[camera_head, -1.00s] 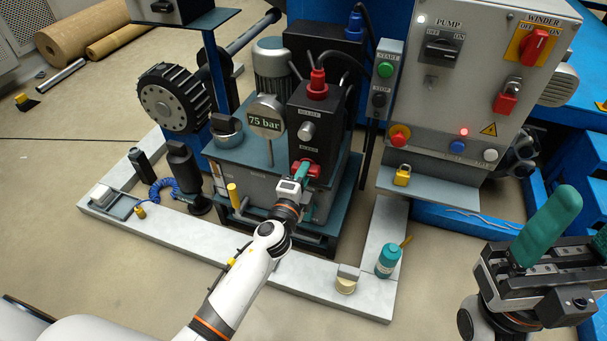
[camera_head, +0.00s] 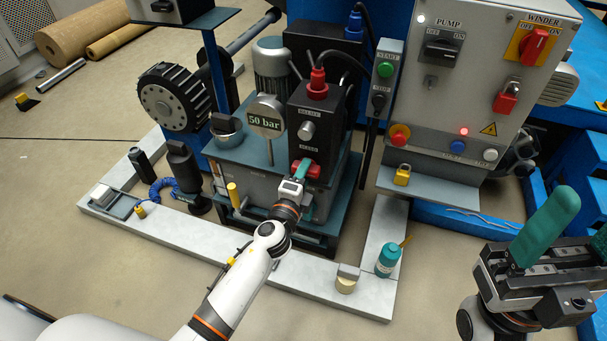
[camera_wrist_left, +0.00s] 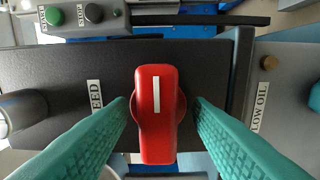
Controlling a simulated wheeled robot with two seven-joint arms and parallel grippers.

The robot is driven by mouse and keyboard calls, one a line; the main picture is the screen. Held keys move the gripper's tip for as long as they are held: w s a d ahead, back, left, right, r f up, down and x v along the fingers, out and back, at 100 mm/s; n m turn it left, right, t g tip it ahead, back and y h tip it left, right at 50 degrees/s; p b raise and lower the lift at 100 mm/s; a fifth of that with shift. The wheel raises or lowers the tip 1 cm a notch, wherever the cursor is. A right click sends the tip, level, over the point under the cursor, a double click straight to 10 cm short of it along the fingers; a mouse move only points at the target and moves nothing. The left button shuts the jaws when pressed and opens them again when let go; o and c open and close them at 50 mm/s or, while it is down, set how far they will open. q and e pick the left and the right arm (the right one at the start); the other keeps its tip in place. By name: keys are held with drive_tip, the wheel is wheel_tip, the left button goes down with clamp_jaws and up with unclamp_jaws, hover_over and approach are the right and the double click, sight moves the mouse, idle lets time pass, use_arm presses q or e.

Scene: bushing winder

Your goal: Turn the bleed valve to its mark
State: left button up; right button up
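The red bleed valve knob (camera_head: 305,168) is on the front of the black valve block, under its label. In the left wrist view the knob (camera_wrist_left: 158,112) lies with its long grip and white line running up and down the picture. My left gripper (camera_wrist_left: 161,110) is open, with one teal finger on each side of the knob and narrow gaps showing beside it. In the head view the left gripper (camera_head: 300,180) reaches the knob from below and partly hides it. The gauge (camera_head: 265,122) reads 50 bar. I cannot make out a target mark. My right gripper (camera_head: 530,245) is away at lower right.
The relief knob (camera_head: 306,131) sits just above the bleed valve, and a red plug (camera_head: 317,85) tops the block. A grey control cabinet (camera_head: 480,100) stands at right. A teal bottle (camera_head: 388,261) stands on the pale base frame (camera_head: 370,302).

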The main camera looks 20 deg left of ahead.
use_arm(q)
drive_tip(key=shift+s, duration=0.1)
drive_tip(key=s, duration=1.1)
drive_tip(key=shift+s+a, duration=0.25)
drive_tip(key=shift+s, duration=0.15)
drive_tip(key=shift+r, duration=0.1)
